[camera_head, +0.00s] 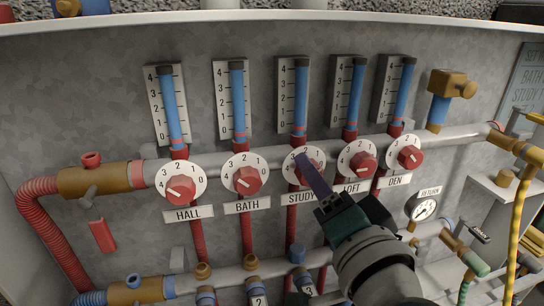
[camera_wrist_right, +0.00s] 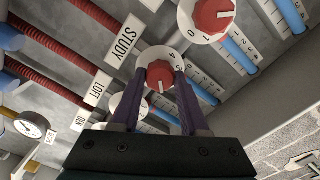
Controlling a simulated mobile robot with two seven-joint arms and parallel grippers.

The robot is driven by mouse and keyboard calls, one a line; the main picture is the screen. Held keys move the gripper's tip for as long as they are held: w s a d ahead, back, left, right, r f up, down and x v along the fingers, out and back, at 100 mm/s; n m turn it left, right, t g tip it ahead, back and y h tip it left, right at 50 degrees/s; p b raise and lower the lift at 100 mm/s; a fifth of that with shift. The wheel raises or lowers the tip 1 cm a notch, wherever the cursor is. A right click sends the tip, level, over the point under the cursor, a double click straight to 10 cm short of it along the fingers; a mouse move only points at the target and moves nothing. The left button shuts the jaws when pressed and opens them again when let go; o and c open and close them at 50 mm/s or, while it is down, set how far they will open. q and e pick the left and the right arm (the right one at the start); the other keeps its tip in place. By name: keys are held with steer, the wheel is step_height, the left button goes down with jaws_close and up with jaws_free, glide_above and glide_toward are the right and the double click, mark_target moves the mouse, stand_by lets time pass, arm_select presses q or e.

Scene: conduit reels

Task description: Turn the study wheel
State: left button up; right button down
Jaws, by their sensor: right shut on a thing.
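The study wheel is a red knob (camera_head: 316,168) on a white numbered dial above the STUDY label (camera_head: 298,198). In the head view a purple finger of my right gripper (camera_head: 302,162) covers part of the knob and dial. In the right wrist view my right gripper (camera_wrist_right: 162,77) has one finger on each side of the red study knob (camera_wrist_right: 160,70), shut on it. A white pointer line on the knob shows between the fingers. Above it stands the study flow tube (camera_head: 301,98) with a blue column and red at its bottom. My left gripper is not in view.
Similar wheels for HALL (camera_head: 181,189), BATH (camera_head: 246,180), LOFT (camera_head: 363,164) and DEN (camera_head: 409,157) sit along the same grey pipe, close on both sides. A RETURN gauge (camera_head: 424,210) is at right. Below runs a lower pipe with valves.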

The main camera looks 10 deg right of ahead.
steer(key=shift+c, duration=2.1)
jaws_free()
steer(key=shift+s, duration=0.15)
steer(key=s+p, duration=0.1)
steer(key=s, duration=0.8)
steer(key=shift+s+d, duration=0.15)
steer(key=shift+s, duration=0.2)
